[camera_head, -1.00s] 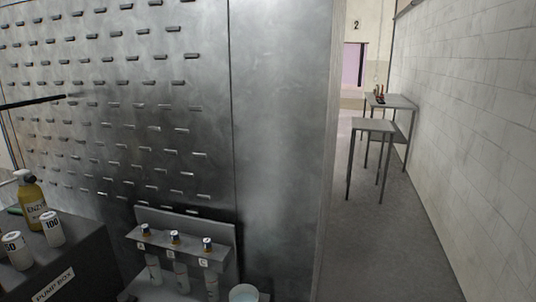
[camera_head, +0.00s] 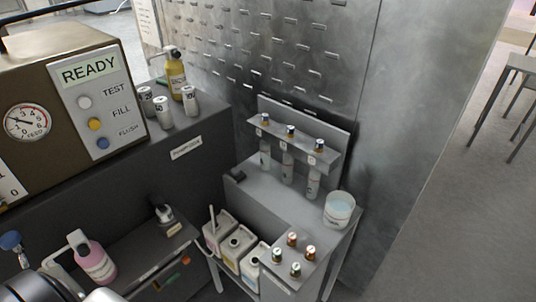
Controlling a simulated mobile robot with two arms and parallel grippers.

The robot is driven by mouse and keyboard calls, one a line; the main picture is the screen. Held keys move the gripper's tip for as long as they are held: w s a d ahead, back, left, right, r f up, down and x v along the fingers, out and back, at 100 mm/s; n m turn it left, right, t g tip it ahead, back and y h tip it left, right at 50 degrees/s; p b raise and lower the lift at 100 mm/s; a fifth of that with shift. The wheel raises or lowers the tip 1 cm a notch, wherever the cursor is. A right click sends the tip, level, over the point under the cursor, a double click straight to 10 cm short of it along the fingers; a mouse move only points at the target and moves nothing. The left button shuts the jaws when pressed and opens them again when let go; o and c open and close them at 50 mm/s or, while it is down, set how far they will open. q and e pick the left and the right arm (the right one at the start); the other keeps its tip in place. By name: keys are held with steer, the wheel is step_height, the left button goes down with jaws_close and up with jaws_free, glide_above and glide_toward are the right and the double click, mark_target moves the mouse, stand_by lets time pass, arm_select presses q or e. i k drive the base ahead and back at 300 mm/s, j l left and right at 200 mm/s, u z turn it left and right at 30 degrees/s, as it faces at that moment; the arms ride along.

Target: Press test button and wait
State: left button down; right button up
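The brown machine (camera_head: 55,52) stands at the left, with a display (camera_head: 90,70) that reads READY. Below the display, a pale round button (camera_head: 84,102) sits beside the TEST label. An orange button (camera_head: 94,124) for FILL and a blue button (camera_head: 102,143) for FLUSH sit below it. A round pressure gauge (camera_head: 28,121) is on the machine's left part. Neither of my grippers can be made out in this view.
A pink bottle (camera_head: 97,262) and metal parts are at the lower left. A grey stand (camera_head: 265,195) holds vials and a white tub (camera_head: 339,209). Open floor (camera_head: 455,215) is at the right.

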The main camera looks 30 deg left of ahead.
mark_target(84, 102)
steer(key=u, duration=1.85)
